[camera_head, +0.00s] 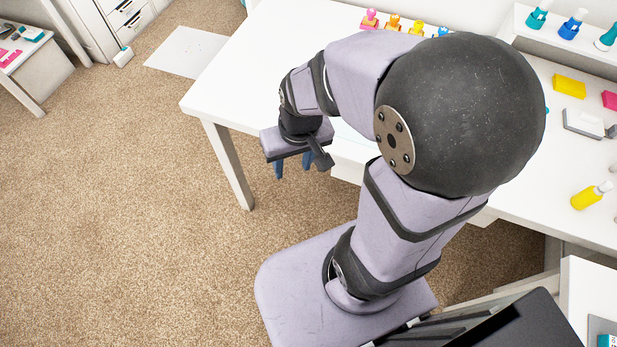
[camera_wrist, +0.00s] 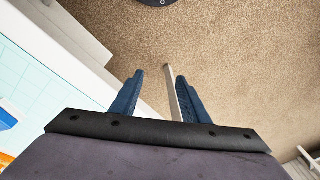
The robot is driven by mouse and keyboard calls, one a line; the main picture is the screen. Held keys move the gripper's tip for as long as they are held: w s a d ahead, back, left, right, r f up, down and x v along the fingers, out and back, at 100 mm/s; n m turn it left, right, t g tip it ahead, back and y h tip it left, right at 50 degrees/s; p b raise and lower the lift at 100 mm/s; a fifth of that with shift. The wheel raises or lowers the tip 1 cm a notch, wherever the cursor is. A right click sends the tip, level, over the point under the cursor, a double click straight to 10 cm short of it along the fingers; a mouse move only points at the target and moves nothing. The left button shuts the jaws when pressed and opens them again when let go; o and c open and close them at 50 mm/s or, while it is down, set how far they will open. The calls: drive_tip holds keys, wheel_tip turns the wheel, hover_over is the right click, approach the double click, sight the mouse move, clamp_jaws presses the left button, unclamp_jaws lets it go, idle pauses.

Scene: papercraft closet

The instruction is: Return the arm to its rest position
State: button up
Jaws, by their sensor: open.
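My gripper (camera_head: 293,166) hangs at the end of my bent arm, off the front edge of the white desk (camera_head: 233,92) and above the carpet. Its blue fingers point down. In the wrist view my gripper (camera_wrist: 157,95) shows two blue fingers apart. Nothing is held between them; a thin pale bar, likely a desk leg, shows behind the right finger. My arm hides part of the desk in the head view.
Small colored stamps or figures (camera_head: 393,22) stand along the desk's back. At right are a yellow block (camera_head: 569,86), a yellow bottle (camera_head: 590,195) and a shelf with several bottles (camera_head: 571,25). Brown carpet (camera_head: 120,200) lies clear at left. A white sheet (camera_head: 187,52) lies on it.

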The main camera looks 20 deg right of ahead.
drive_tip(key=shift+g+h, duration=0.3)
drive_tip(key=shift+g, duration=0.4)
drive_tip(key=s, duration=0.1)
drive_tip(key=s+d, duration=0.1)
drive_tip(key=s, duration=0.3)
drive_tip(key=shift+d+f, duration=0.25)
drive_tip(key=shift+d, duration=0.05)
drive_tip(key=shift+r, duration=0.15)
wheel_tip(320, 180, up, 14)
drive_tip(key=f+p, duration=0.1)
drive_tip(key=p, duration=1.3)
wheel_tip(320, 180, down, 44)
drive_tip(key=b, duration=4.5)
drive_tip(key=shift+f, duration=0.2)
wheel_tip(320, 180, down, 20)
drive_tip(key=b, duration=2)
